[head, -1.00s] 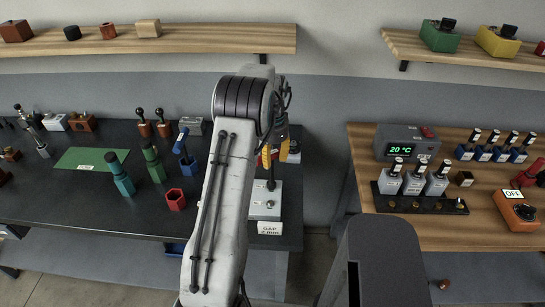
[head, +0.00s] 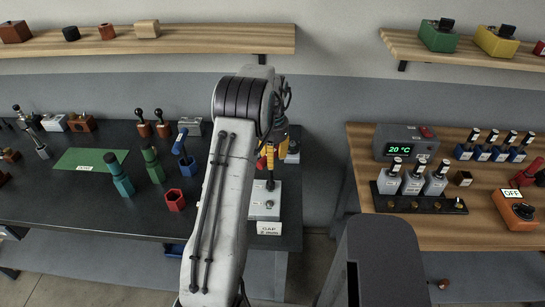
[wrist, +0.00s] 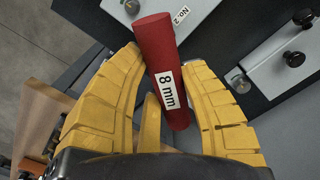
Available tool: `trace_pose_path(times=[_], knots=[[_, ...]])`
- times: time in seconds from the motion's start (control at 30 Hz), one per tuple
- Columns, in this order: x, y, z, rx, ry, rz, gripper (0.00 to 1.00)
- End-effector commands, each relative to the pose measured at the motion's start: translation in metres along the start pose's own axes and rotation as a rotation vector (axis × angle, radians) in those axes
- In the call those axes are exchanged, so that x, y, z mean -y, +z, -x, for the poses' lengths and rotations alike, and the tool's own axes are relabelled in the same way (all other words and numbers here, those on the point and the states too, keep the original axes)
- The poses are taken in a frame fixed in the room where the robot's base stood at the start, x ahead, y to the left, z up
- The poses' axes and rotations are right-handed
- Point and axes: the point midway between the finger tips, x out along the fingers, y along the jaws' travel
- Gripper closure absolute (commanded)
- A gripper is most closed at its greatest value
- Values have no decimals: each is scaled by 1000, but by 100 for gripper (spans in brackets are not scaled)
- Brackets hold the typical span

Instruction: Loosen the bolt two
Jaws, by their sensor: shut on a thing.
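My gripper (wrist: 163,62) is shut on a red cylindrical handle marked "8 mm" (wrist: 158,42), which leans slightly between the yellow fingers in the wrist view. In the head view my gripper (head: 268,160) is above a light grey block (head: 263,208) at the right end of the dark bench. A dark shaft runs down from the gripper toward this block. In the wrist view, a grey plate labelled "No. 2" (wrist: 173,22) lies beyond the handle, with a dark bolt-like head (wrist: 132,7) near it. Whether the tool's lower end touches a bolt is hidden.
Another grey plate (wrist: 275,65) with dark knobs lies at right in the wrist view. Blue (head: 183,150) and green (head: 153,165) handled tools and a red hexagonal cup (head: 175,199) stand left of my arm.

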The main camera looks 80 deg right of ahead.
Motion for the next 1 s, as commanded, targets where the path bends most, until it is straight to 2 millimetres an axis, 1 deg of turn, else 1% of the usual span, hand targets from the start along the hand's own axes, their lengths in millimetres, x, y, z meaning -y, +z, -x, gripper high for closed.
trace_pose_path(times=[0.1, 0.3, 0.73, 1.0], knots=[[0, 0, 0, 1, 0, 105, 98], [0, -1, 0, 1, 0, 237, 98], [0, -2, 0, 1, 0, 278, 98], [0, -3, 1, 0, 0, 488, 98]])
